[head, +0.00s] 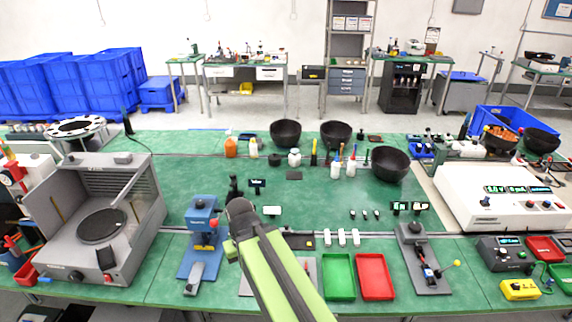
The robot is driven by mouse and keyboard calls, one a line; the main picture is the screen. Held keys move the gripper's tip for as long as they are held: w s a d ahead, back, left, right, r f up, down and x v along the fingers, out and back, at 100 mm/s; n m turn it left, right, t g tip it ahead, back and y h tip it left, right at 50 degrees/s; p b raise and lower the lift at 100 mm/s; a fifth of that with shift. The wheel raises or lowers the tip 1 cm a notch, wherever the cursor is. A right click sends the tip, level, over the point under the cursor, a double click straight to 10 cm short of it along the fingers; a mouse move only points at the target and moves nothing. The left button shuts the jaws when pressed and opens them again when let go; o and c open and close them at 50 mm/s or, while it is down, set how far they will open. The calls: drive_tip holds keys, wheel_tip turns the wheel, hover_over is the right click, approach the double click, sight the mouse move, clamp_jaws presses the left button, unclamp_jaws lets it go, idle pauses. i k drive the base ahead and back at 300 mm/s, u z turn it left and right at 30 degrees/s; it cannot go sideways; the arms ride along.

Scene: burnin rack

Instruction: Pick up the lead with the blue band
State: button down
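I cannot pick out a lead with a blue band for certain at this size. Several small dark pieces (365,214) stand in a row on the green bench (310,205), too small to show any band colour. A grey fixture (424,262) at the front right has a small blue part and a yellow knob on it. My green and black arm reaches up from the bottom middle and ends in a dark rounded joint left of centre. My gripper's fingers are not visible. The arm hides part of the bench behind it.
A green tray (339,291) and a red tray (375,291) lie at the front edge. A blue press (202,226) and a grey hooded machine (98,212) stand left. Black bowls (390,164) stand at the back. A white instrument (500,197) stands right. The bench middle is mostly clear.

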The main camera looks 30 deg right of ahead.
sight(428, 273)
drive_tip(key=z, duration=5.3)
drive_tip(key=i, duration=0.1)
drive_tip(key=u, duration=3.2)
drive_tip(key=k, duration=0.9)
drive_tip(key=u, duration=0.2)
drive_tip(key=i, duration=0.9)
drive_tip(key=z, duration=0.05)
